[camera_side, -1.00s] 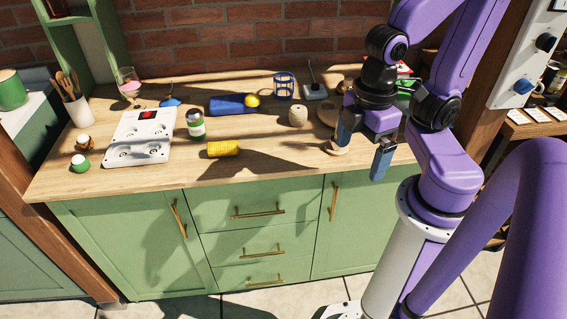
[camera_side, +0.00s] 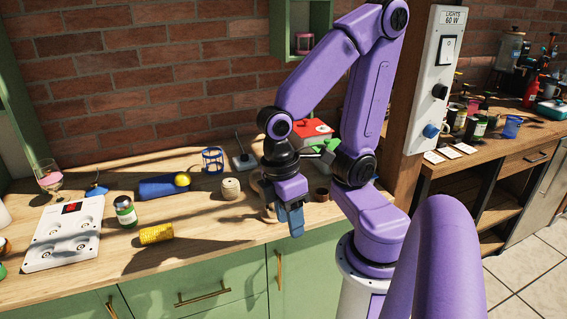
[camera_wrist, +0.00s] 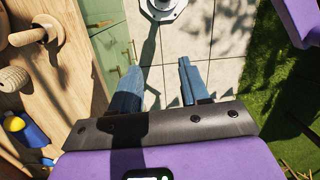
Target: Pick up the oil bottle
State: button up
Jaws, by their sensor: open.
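I cannot tell for certain which thing is the oil bottle; no object is clearly readable as one. Small bottles and jars stand on the right-hand counter, among them a red bottle (camera_side: 531,90) and a dark jar (camera_side: 480,123). My gripper (camera_side: 288,216) is near the front edge of the left wooden worktop (camera_side: 215,243), far from that counter. In the wrist view my gripper (camera_wrist: 157,85) has its two blue fingers apart, with only floor tiles and cabinet front seen between them. It holds nothing.
The worktop bears a jar with a green label (camera_side: 125,211), a yellow cylinder (camera_side: 156,234), a blue roll (camera_side: 160,188), a beige ribbed pot (camera_side: 231,189), a blue wire holder (camera_side: 213,160) and a white hob panel (camera_side: 64,236). A wooden post (camera_side: 405,110) stands between the counters.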

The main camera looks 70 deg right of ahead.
jog(key=w+d+f+m+t+y, duration=0.2)
jog(key=w+d+m+t+y, duration=0.5)
jog(key=m, duration=1)
jog(key=w+d+f+m+t+y, duration=0.2)
jog(key=w+d+m+t+y, duration=0.45)
jog(key=m, duration=1.05)
jog(key=s+d+f+m+t+h, duration=0.1)
jog(key=s+d+f+m+h, duration=0.3)
jog(key=d+m+h, duration=0.55)
jog(key=s+d+f+m+t+h, duration=0.2)
jog(key=s+d+m+h, duration=0.45)
jog(key=m+h, duration=0.55)
jog(key=w+d, duration=0.2)
jog(key=w, duration=0.1)
jog(key=w+d+n+h, duration=0.1)
jog(key=w+d, duration=0.1)
jog(key=w, duration=0.1)
jog(key=w+d+n+h, duration=0.1)
jog(key=w+d, duration=0.2)
jog(key=shift+w+d, duration=0.1)
jog(key=shift+w, duration=0.25)
jog(key=shift+x, duration=3.1)
jog(key=shift+s+d+f, duration=0.1)
jog(key=shift+s+d, duration=0.05)
jog(key=shift+d, duration=0.05)
